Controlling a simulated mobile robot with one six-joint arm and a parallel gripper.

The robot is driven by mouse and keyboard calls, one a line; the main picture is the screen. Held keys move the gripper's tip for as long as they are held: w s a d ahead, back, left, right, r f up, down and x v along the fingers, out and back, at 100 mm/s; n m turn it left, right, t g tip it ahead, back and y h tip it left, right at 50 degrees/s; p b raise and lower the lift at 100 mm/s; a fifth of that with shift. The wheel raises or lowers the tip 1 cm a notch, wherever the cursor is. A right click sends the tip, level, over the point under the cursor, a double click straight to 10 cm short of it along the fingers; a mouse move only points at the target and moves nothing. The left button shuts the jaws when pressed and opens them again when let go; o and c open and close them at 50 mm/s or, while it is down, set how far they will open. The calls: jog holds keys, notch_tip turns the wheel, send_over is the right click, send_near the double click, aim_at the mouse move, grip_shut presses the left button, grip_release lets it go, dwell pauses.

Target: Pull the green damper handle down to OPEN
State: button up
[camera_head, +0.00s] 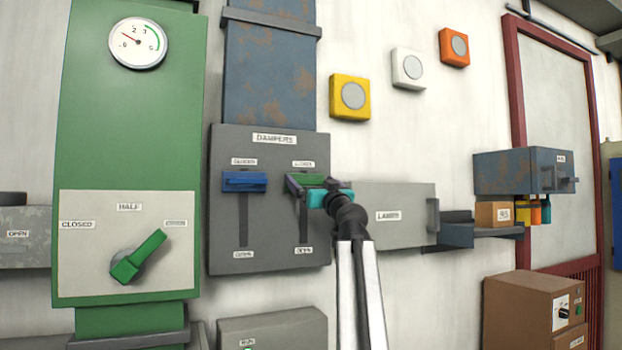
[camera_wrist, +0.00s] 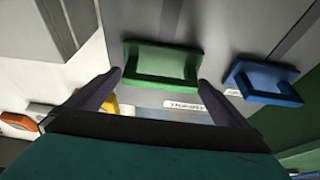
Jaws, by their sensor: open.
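The grey DAMPERS panel (camera_head: 272,258) carries two handles side by side. The green damper handle (camera_head: 310,179) is at the top of its vertical slot, just under the upper label, partly covered by my gripper (camera_head: 312,187). In the wrist view, turned upside down, the green handle (camera_wrist: 160,62) lies between the open fingertips of my gripper (camera_wrist: 160,79), one on each side. A gap shows at least on the left; contact on the right is unclear. The blue handle (camera_head: 245,181) is also at the top of its slot; it is beside the right finger in the wrist view (camera_wrist: 262,82).
A green cabinet (camera_head: 85,130) with a gauge and a green rotary lever (camera_head: 138,256) stands left of the panel. A grey LAMPS box (camera_head: 390,210) is close right of it. Yellow, white and orange buttons are above right. A shelf (camera_head: 470,233) stands out further right.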

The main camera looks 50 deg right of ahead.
jog(key=shift+w+d+r, duration=0.15)
jog(key=shift+w, duration=0.2)
jog(key=c, duration=1.4)
jog(key=shift+f, duration=0.2)
notch_tip(320, 180, down, 15)
jog(key=b, duration=1.8)
jog(key=shift+b, duration=0.35)
jog(key=shift+f, duration=0.25)
